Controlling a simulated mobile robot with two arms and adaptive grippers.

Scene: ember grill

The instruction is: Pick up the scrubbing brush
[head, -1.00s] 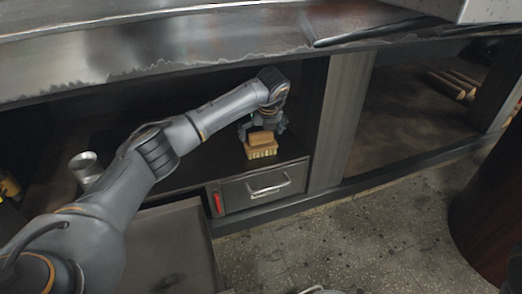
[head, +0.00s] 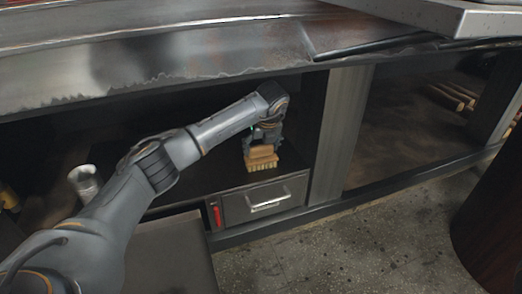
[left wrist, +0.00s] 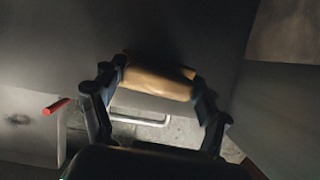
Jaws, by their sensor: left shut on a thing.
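The scrubbing brush (head: 262,159) has a wooden body and pale bristles. In the head view it is on or just above the dark shelf (head: 215,180) under the counter, over the drawer front; I cannot tell whether its bristles touch the shelf. My left gripper (head: 263,146) comes down on it from above and is shut on its wooden top. In the left wrist view the brush's wooden top (left wrist: 158,77) lies between the two fingers of the gripper (left wrist: 158,88). The bristles are hidden there. My right gripper is not in view.
A drawer (head: 262,200) with a metal handle sits below the brush, with a red-handled item (head: 216,213) at its left. A metal can (head: 85,183) stands on the shelf at left. The counter edge (head: 180,75) overhangs the shelf. Logs (head: 452,95) lie in the right bay.

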